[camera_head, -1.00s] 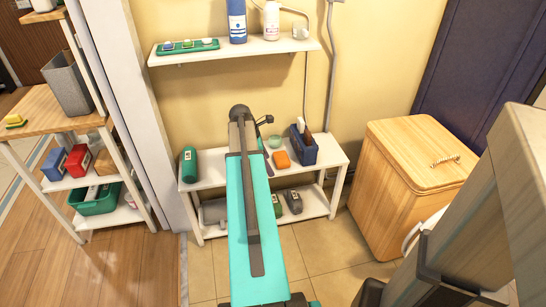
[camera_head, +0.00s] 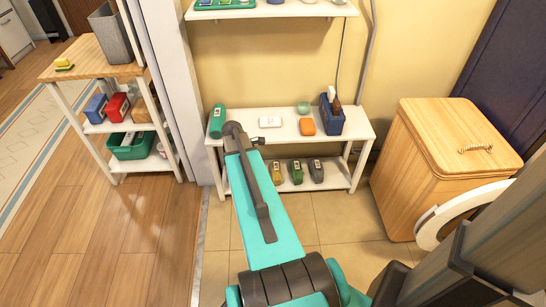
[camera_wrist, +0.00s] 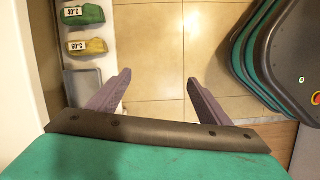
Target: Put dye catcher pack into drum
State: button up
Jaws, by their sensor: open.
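A small flat white pack (camera_head: 270,121) with a label lies on the top of the low white shelf; it may be the dye catcher pack, but I cannot read it. The washer's round white door (camera_head: 462,214) stands open at the lower right of the head view; the drum inside is hidden. My gripper (camera_wrist: 158,78) is open and empty in the wrist view, with floor tiles showing between its fingers.
The low shelf's top (camera_head: 230,148) also bears a green canister (camera_head: 217,121), an orange item (camera_head: 307,126) and a blue caddy (camera_head: 331,116). Below are yellow (camera_wrist: 87,46), green (camera_wrist: 82,15) and dark labelled items. A wooden hamper (camera_head: 445,150) stands right. Tiled floor is clear.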

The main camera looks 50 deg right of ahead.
jog(key=s+a+f+m, duration=0.1)
jog(key=a+f, duration=0.3)
jog(key=a, duration=0.4)
jog(key=a+f+m+y, duration=0.1)
jog(key=a+f, duration=0.3)
jog(key=a, duration=0.4)
jog(key=s+a+f, duration=0.1)
jog(key=a+f, duration=0.4)
jog(key=a, duration=0.3)
jog(key=s+a+f+m+g, duration=0.1)
jog(key=s+a+f, duration=0.2)
jog(key=s+a, duration=0.3)
jog(key=s+a+f+m, duration=0.2)
jog(key=s+a, duration=0.4)
jog(key=a, duration=0.4)
jog(key=shift+f+m+g, duration=0.3)
jog(key=shift+f+g, duration=0.1)
jog(key=shift+f, duration=0.5)
jog(key=c, duration=0.9)
jog(key=shift+a, duration=0.15)
jog(key=shift+c, duration=0.7)
